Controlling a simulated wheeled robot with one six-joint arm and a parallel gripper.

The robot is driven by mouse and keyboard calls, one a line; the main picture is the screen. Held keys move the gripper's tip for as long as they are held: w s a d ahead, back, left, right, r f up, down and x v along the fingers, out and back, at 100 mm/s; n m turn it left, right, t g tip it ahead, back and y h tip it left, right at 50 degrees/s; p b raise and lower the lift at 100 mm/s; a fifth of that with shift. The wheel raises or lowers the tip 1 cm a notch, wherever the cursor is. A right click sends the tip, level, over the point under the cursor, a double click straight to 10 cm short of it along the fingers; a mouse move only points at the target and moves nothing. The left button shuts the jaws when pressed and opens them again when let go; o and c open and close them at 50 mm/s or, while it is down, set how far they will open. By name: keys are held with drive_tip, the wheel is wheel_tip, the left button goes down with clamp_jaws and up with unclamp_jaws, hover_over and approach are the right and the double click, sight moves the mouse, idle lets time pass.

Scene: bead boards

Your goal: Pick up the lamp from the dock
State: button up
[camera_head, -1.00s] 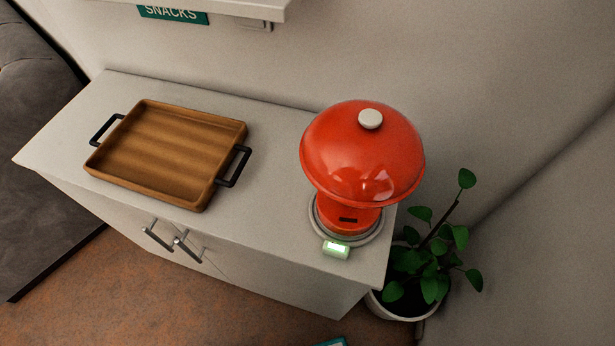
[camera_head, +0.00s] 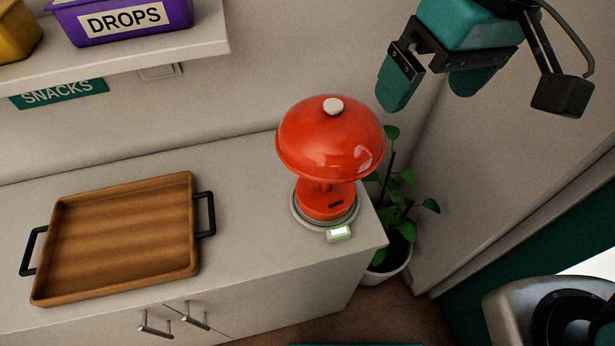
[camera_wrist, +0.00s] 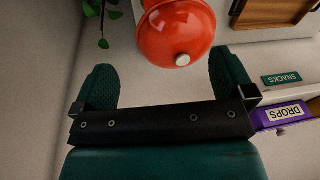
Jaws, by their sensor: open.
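The red lamp (camera_head: 330,138) has a domed shade with a pale knob on top. It stands upright on a round grey dock (camera_head: 325,221) at the right end of the cabinet top. A small lit green-white display (camera_head: 340,234) sits at the dock's front. My gripper (camera_head: 430,92) is open and empty, up and to the right of the lamp and apart from it. In the wrist view the lamp (camera_wrist: 176,32) shows beyond and between the two teal fingers (camera_wrist: 168,82); its base is hidden there.
A wooden tray (camera_head: 125,235) with black handles lies left on the cabinet top (camera_head: 245,200). A shelf (camera_head: 130,50) with a purple DROPS bin (camera_head: 120,20) and a yellow bin (camera_head: 15,33) overhangs at upper left. A potted plant (camera_head: 400,235) stands right of the cabinet.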

drive_tip(key=w+a+r+m+t+h+p, duration=0.1)
drive_tip(key=w+a+r+m, duration=0.1)
drive_tip(key=a+r, duration=0.15)
drive_tip(key=w+a+r+m+t+h, duration=0.1)
drive_tip(key=w+a+r+m, duration=0.15)
drive_tip(key=a, duration=0.25)
drive_tip(key=p, duration=0.3)
hover_over(333, 105)
drive_tip(key=s, duration=0.1)
drive_tip(key=shift+n, duration=0.35)
drive_tip(key=f, duration=1)
drive_tip(key=shift+s+f, duration=0.2)
drive_tip(key=shift+f, duration=0.05)
drive_tip(key=shift+s+p+x, duration=0.15)
drive_tip(key=shift+p+x, duration=0.5)
drive_tip(key=shift+x, duration=0.9)
drive_tip(key=shift+s+p+x, duration=0.1)
drive_tip(key=shift+p+x, duration=0.5)
drive_tip(key=shift+x, duration=0.95)
drive_tip(key=shift+c, duration=0.2)
